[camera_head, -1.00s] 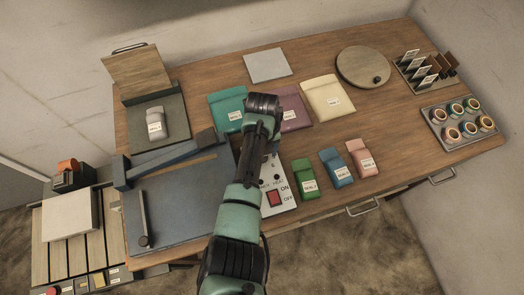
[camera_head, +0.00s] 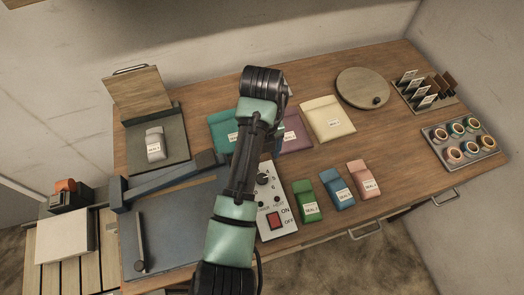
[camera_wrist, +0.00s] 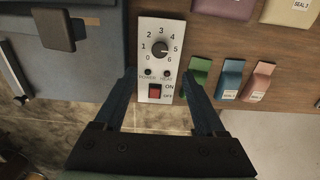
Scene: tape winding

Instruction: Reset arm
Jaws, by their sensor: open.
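My gripper (camera_wrist: 158,100) shows in the wrist view with its two dark fingers spread apart and nothing between them. It hangs above the white control panel (camera_wrist: 157,30), which has a numbered dial (camera_wrist: 159,49) and a red ON/OFF switch (camera_wrist: 155,91). In the head view my arm rises over the middle of the table and partly covers the panel (camera_head: 275,222); my fingers are hidden there.
The wooden table (camera_head: 330,155) holds green (camera_head: 306,201), blue (camera_head: 337,188) and pink (camera_head: 363,179) small packs. Teal, purple (camera_head: 296,134) and cream (camera_head: 327,119) pouches lie behind. A round board (camera_head: 363,88), card rack and tape tray (camera_head: 460,143) stand right. The blue-grey machine (camera_head: 180,225) is left.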

